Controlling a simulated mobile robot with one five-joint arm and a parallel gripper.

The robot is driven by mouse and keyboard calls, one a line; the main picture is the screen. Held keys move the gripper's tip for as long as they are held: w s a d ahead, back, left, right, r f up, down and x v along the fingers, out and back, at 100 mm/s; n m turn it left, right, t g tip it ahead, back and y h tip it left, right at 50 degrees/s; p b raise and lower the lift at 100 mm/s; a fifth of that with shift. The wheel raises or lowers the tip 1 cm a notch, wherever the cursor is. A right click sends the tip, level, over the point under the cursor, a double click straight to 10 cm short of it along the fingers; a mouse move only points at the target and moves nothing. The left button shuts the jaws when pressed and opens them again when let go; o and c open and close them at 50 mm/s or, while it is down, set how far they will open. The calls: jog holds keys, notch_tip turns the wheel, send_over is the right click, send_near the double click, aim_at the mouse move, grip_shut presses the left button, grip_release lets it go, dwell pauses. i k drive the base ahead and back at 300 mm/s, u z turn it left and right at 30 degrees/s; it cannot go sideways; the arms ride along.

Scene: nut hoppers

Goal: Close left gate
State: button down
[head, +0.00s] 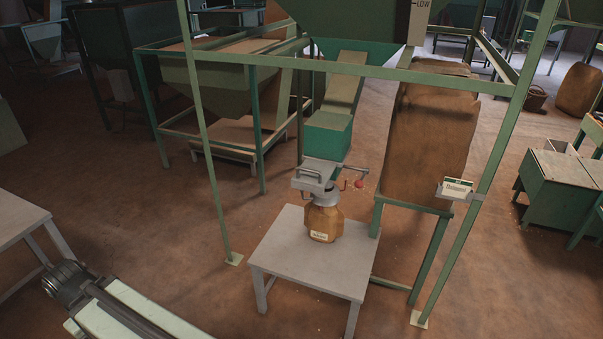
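A grey metal gate (318,173) with a bar handle sits at the lower end of the teal chute (328,134) under the big green hopper. A lever with a red knob (359,183) sticks out to its right. I cannot tell whether the gate is open or shut, or whether it is the left one. A brown-filled, labelled jar (322,222) stands upright on a small grey table, right under the gate outlet. No gripper fingers can be made out.
The small grey table (290,262) stands among green frame posts (207,150). A large brown sack (432,140) stands right of the chute. Another grey table (18,218) is at the left edge.

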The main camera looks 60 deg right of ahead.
aim_at(313, 176)
jog(key=u, duration=0.3)
jog(key=i, duration=1)
jog(key=z, duration=0.05)
